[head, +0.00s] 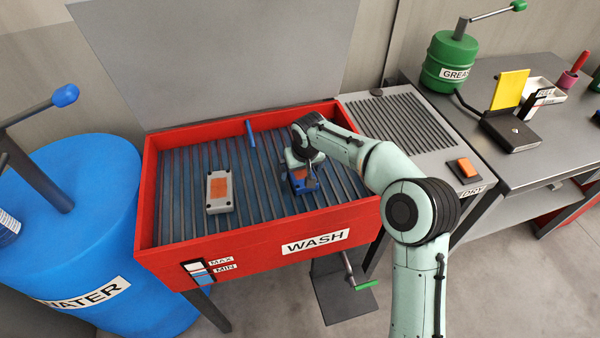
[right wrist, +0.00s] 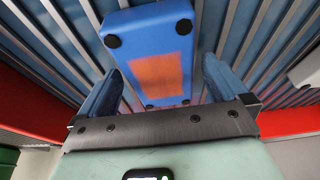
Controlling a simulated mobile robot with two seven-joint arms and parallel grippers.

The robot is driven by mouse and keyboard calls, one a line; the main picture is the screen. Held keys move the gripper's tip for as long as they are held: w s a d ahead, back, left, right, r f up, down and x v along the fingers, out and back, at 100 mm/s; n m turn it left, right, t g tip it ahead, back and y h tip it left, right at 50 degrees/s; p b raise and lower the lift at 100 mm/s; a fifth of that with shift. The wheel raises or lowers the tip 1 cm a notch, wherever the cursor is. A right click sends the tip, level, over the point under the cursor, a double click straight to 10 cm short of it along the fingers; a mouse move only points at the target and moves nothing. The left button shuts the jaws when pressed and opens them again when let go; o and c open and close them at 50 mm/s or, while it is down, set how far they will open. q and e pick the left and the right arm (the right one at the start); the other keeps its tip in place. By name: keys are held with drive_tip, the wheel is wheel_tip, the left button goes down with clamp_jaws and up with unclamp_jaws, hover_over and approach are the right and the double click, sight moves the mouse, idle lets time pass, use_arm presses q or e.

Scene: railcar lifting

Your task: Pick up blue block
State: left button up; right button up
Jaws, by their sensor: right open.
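The blue block (head: 299,184) lies on the slats inside the red wash basin (head: 160,250), right of its middle. My right gripper (head: 304,177) is over it and hides part of it. In the right wrist view the blue block (right wrist: 151,28) shows an orange patch and dark round spots. The open fingers of my right gripper (right wrist: 161,92) stand on either side of the block's near end, with a gap at each side. I cannot tell how far the fingertips are above the slats. My left gripper is not in view.
A light grey block (head: 219,191) with an orange patch lies left on the slats. A short blue rod (head: 250,133) stands at the back. The basin's red walls and raised grey lid (head: 220,60) bound the space. A ribbed dry table (head: 400,120) adjoins on the right.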

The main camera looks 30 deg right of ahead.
drive_tip(key=shift+r, duration=0.1)
drive_tip(key=c, duration=1.3)
